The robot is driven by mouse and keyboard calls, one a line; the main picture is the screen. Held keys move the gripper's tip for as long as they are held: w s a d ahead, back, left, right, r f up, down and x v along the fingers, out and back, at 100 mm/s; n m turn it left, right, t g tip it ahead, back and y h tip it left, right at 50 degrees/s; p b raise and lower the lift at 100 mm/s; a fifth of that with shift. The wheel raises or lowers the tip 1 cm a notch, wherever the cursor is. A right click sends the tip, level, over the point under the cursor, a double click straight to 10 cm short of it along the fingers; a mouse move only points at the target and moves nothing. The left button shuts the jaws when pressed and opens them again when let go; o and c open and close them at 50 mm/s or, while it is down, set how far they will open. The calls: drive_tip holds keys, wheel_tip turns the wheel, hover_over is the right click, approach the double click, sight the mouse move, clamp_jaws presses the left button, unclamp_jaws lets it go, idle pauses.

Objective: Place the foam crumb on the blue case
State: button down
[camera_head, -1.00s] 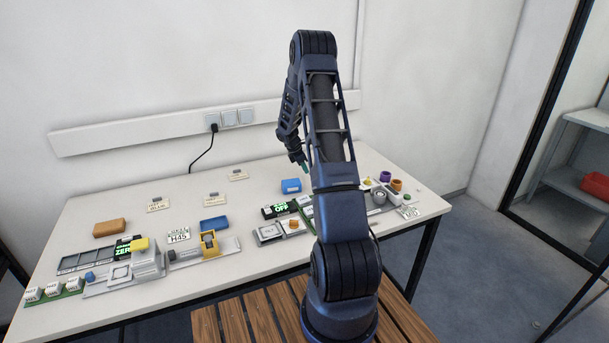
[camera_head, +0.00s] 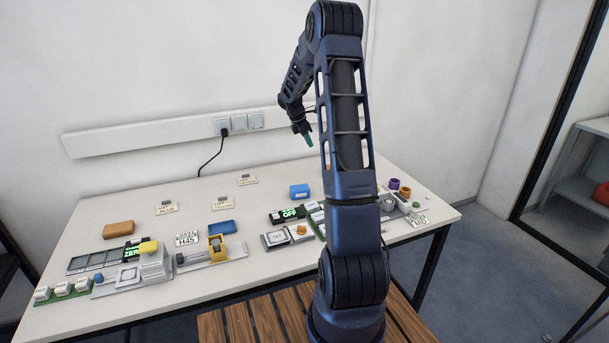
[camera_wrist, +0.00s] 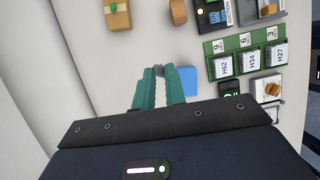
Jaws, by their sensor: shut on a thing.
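My gripper's teal fingers (camera_wrist: 158,88) are closed on a small grey piece at their tips, which looks like the foam crumb (camera_wrist: 159,70). In the head view my gripper (camera_head: 308,140) hangs above the back of the table, and the crumb cannot be made out there. The blue case (camera_head: 299,191) appears to be the small blue box on the table, left of the arm. It also shows in the wrist view (camera_wrist: 189,80), just right of the fingertips and below them, apart from the crumb. A flatter blue block (camera_head: 221,228) lies further left.
A display reading OFF (camera_head: 290,213) and a green rack of labelled blocks (camera_wrist: 246,54) stand near the blue box. An orange-brown block (camera_head: 118,229) and small cards (camera_head: 222,203) lie to the left. A wall socket strip (camera_head: 239,123) runs behind the table.

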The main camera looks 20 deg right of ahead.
wheel_tip(320, 180, up, 3)
hover_over(301, 187)
drive_tip(key=a, duration=0.1)
drive_tip(key=shift+n, duration=0.4)
drive_tip(key=f, duration=1.9)
drive_tip(key=shift+w+a+f, duration=0.15)
drive_tip(key=shift+a+f, duration=0.1)
drive_tip(key=shift+f, duration=0.15)
drive_tip(key=c, duration=1.5)
unclamp_jaws()
drive_tip(key=shift+o, duration=0.2)
